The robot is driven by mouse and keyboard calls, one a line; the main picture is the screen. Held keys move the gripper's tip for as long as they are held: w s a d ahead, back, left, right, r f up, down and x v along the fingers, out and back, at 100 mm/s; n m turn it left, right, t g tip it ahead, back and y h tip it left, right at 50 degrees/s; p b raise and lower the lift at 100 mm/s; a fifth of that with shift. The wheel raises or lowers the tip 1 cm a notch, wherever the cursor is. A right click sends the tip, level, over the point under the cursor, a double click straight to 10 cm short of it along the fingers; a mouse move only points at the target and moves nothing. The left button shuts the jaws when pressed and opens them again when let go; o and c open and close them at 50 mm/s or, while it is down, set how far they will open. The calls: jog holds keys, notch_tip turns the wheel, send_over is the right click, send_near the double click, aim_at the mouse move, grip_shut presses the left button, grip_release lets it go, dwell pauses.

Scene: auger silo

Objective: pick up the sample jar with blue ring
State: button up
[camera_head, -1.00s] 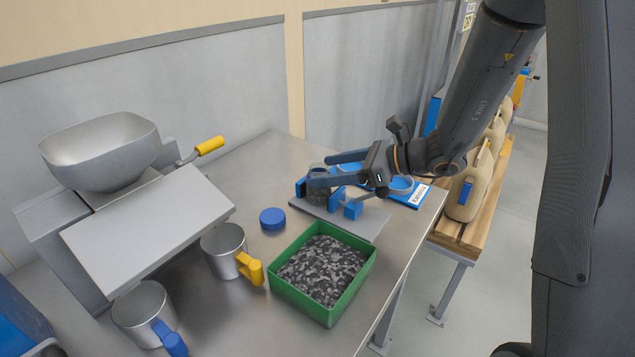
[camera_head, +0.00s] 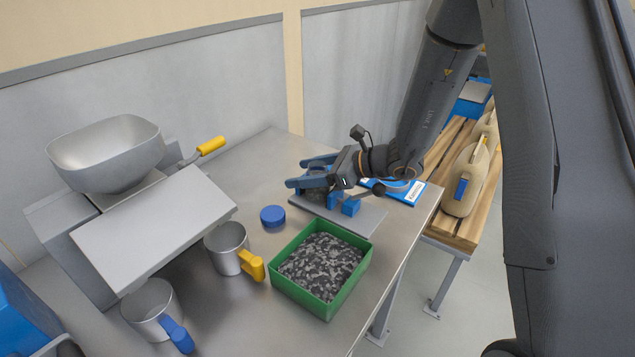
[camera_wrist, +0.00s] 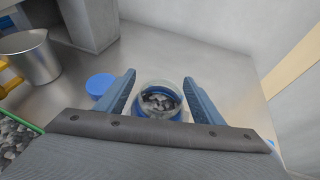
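The sample jar with blue ring (camera_wrist: 158,100) is a clear round jar with dark grey grains inside and a blue band around it. In the wrist view it stands between the two fingers of my gripper (camera_wrist: 159,77), with a gap on each side. My gripper is open. In the head view my gripper (camera_head: 297,173) is low over the grey plate at the back of the table, and its fingers and wrist mostly hide the jar.
A grey plate (camera_head: 362,219) with blue blocks lies under my gripper. A blue lid (camera_head: 272,215) lies close by. A green tray (camera_head: 318,308) of dark grains, metal mugs (camera_head: 226,243) and a grey hopper machine (camera_head: 150,230) stand nearer. A blue labelled board (camera_head: 405,193) lies right.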

jog(key=c, duration=1)
